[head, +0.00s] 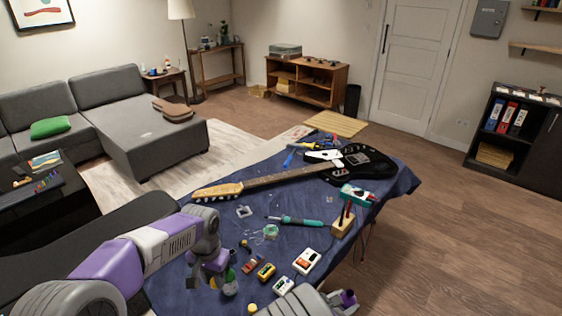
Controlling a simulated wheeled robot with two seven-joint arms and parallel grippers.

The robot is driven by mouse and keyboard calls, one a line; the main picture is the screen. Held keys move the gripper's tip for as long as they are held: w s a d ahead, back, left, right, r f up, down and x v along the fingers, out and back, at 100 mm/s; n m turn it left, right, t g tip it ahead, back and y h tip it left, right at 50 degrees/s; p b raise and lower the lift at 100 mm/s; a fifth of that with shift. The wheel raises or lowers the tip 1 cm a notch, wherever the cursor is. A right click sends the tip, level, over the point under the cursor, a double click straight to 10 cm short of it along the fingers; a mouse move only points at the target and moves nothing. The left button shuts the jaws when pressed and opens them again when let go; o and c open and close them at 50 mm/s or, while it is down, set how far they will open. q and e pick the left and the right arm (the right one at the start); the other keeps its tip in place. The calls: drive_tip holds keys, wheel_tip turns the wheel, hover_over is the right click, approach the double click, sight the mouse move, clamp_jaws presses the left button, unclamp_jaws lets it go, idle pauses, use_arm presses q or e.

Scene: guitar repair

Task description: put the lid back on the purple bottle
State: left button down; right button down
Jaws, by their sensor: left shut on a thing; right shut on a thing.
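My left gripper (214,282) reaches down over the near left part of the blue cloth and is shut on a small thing. Its own purple and grey housing mostly hides that thing. A rounded grey-green item (230,286) shows right beside its fingers; I cannot tell whether it is held or standing on the cloth. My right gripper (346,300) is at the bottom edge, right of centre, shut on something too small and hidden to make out. I cannot pick out the purple bottle or its lid with certainty, as the purple near both grippers blends with my own parts.
The cloth-covered table (185,282) holds an electric guitar (362,164) at the back, a teal soldering iron (298,221), a wooden tool block (343,222), a white-and-orange box (306,261), a yellow meter (266,272) and a small yellow item (252,308). Small parts crowd the near middle.

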idle(0.4)
drive_tip(key=s+a+r+n+t+y, duration=0.2)
drive_tip(key=a+r+n+t+y, duration=0.1)
drive_tip(key=a+r, duration=0.6)
wheel_tip(320, 180, up, 3)
drive_tip(key=shift+a+f+n+y, duration=0.15)
drive_tip(key=shift+a+n+y, duration=0.2)
drive_tip(key=shift+n+y, duration=0.35)
use_arm(q)
drive_tip(key=s+d+r+m, duration=0.1)
drive_tip(key=d+r+m, duration=0.3)
drive_tip(key=d+r, duration=0.4)
drive_tip(key=s+d+r+m, duration=0.1)
drive_tip(key=d+r+m, duration=0.4)
drive_tip(key=d, duration=1.3)
wheel_tip(320, 180, up, 3)
drive_tip(key=shift+s+m, duration=0.25)
drive_tip(key=shift+m, duration=0.05)
drive_tip(key=shift+a, duration=0.1)
